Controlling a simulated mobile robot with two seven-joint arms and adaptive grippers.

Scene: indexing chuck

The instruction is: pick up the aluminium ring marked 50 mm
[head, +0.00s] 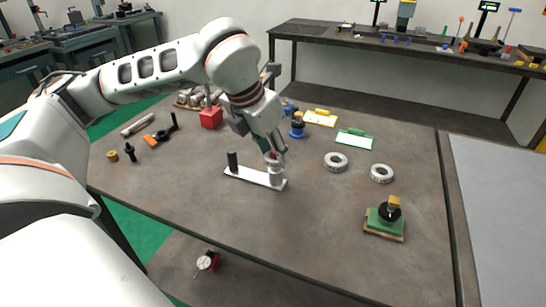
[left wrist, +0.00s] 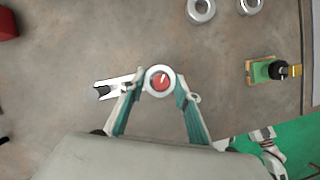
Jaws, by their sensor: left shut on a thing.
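My left gripper (head: 274,156) is low over the right end of a white plate (head: 250,178). In the left wrist view its fingers (left wrist: 159,92) are shut on a silver ring (left wrist: 148,83) with a red round thing (left wrist: 160,80) showing inside it. I cannot tell whether the ring is clear of the grey cylinder (head: 275,176) below it. Two more silver rings lie flat on the table to the right, one nearer (head: 336,162) and one farther right (head: 381,173). No size marking is legible on any ring. My right gripper is out of view.
A dark post (head: 232,160) stands at the plate's left end. A green block with a black knob (head: 385,221) sits at the right front. A red box (head: 211,117), a blue piece (head: 297,126) and yellow (head: 320,117) and green (head: 355,138) cards lie behind. The front middle is clear.

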